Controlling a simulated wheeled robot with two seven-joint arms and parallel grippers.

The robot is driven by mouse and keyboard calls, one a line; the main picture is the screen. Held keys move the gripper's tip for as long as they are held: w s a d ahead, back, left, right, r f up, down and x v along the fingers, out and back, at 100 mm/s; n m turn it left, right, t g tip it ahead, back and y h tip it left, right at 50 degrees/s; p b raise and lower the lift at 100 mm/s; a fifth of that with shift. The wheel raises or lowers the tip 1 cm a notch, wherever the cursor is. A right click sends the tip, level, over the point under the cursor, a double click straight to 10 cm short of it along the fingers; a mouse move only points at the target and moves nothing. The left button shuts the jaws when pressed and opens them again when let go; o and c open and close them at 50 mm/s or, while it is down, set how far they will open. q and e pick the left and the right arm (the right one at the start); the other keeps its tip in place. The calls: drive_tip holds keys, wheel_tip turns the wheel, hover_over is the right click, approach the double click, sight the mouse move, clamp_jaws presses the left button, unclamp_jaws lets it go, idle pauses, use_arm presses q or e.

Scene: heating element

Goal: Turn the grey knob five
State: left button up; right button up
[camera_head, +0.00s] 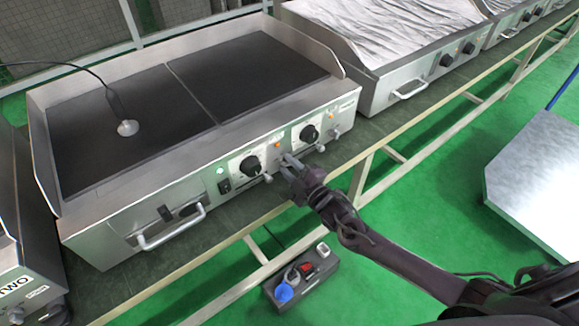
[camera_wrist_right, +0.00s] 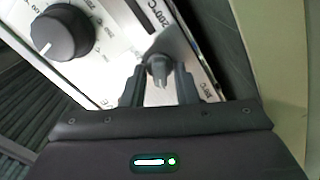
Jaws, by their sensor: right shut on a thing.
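A small grey knob (camera_wrist_right: 158,68) on the griddle's front panel sits between the fingers of my right gripper (camera_wrist_right: 160,85) in the right wrist view. The fingers are shut on it from both sides. In the head view my right gripper (camera_head: 288,161) reaches the front panel between two large black dials, and its fingertips hide most of that knob. I see no number five on the knob. Other small grey knobs, such as one at the right (camera_head: 335,133), show on the same panel. My left gripper is not in view.
The steel griddle (camera_head: 100,218) has two black dials, the left one (camera_head: 251,167) and the right one (camera_head: 309,133), near the gripper. A front handle (camera_head: 172,232) sticks out at the left.

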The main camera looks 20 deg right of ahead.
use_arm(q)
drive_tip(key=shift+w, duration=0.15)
use_arm(e)
drive_tip(key=o, duration=0.7)
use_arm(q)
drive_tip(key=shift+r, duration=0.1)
use_arm(e)
drive_tip(key=shift+s, duration=0.1)
